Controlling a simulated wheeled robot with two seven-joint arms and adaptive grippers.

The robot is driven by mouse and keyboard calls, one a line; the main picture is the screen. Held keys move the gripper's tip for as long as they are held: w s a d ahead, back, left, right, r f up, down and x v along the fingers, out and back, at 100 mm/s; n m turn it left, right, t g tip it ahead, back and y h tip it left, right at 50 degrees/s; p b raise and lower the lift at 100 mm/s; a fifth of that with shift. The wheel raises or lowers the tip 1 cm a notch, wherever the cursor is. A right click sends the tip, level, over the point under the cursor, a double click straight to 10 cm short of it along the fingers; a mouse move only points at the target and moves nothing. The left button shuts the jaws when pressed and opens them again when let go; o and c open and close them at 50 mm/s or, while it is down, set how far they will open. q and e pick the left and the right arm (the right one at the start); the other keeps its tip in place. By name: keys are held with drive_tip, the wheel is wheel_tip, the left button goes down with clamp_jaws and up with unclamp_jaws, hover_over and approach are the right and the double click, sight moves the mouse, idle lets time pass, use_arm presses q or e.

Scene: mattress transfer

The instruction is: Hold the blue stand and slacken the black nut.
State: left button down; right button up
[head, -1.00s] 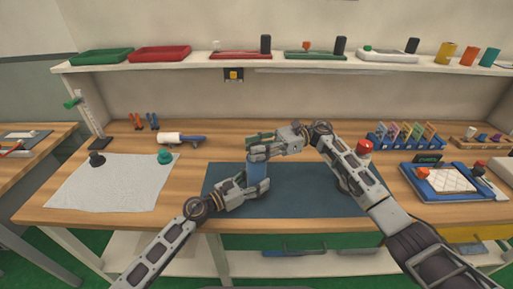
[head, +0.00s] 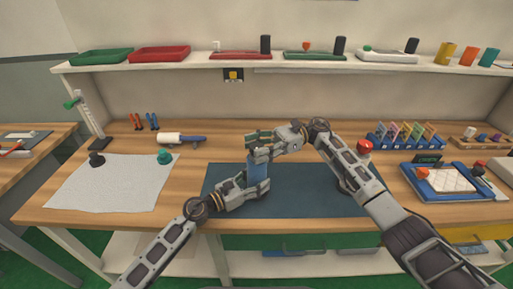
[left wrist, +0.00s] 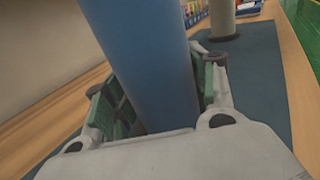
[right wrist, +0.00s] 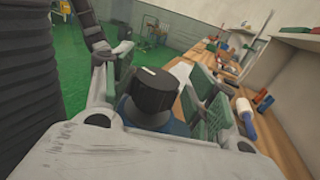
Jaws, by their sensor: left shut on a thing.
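The blue stand (head: 258,176) is upright above the dark blue mat (head: 310,190). My left gripper (head: 252,186) is shut around it; the left wrist view shows the blue column (left wrist: 150,60) between its green-padded fingers. The black nut (right wrist: 153,92), a ribbed knob with a white mark, sits on top of the stand in the right wrist view. My right gripper (head: 258,142) is at the stand's top, its fingers on either side of the nut with visible gaps. In the head view the right gripper hides the nut.
A grey post with a red top (head: 364,148) stands at the mat's right. A blue-rimmed tray (head: 412,190) lies farther right. A white cloth (head: 110,190) with a black and a green knob lies left. A white-and-blue tool (head: 180,138) lies behind. A shelf (head: 210,62) runs above.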

sight(257, 145)
use_arm(q)
drive_tip(key=shift+w+r, duration=0.1)
use_arm(e)
drive_tip(key=shift+r, duration=0.15)
drive_tip(key=shift+r, duration=4.85)
use_arm(q)
drive_tip(key=shift+c, duration=2)
unclamp_jaws()
drive_tip(key=shift+a, duration=0.2)
drive_tip(key=shift+s+a+f, duration=0.2)
drive_tip(key=shift+s+a, duration=0.2)
drive_tip(key=shift+v, duration=5.35)
drive_tip(key=shift+r, duration=0.15)
